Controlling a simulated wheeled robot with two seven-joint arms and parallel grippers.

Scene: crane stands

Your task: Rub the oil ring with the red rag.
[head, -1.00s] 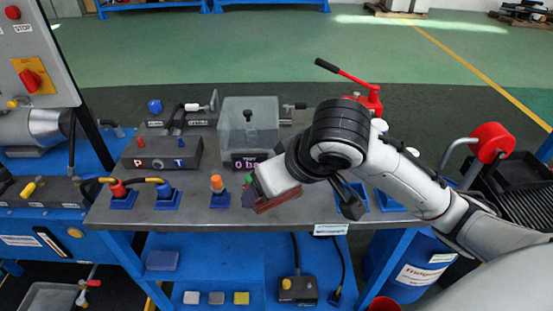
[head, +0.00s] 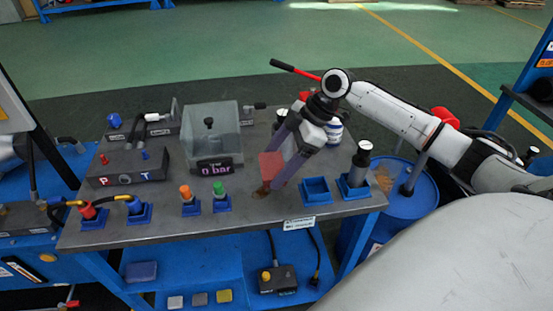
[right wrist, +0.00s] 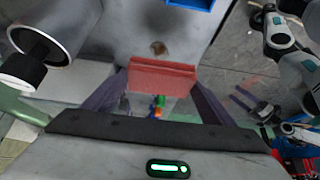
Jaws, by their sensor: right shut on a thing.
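The red rag (head: 271,165) is held between the fingers of my right gripper (head: 274,170), above the front of the grey bench. It also shows in the right wrist view as a red folded strip (right wrist: 163,75) across the fingertips. The oil ring (head: 262,192) is a small brown stain on the bench top, just below the rag in the head view. In the right wrist view the ring (right wrist: 158,47) lies beyond the rag, with a visible gap in the picture. My left gripper (right wrist: 247,102) shows small at the right wrist view's right side, its two fingers apart.
Orange and green plugs (head: 218,190) stand in blue holders left of the ring. A red pump handle (head: 295,69) sticks up at the back.

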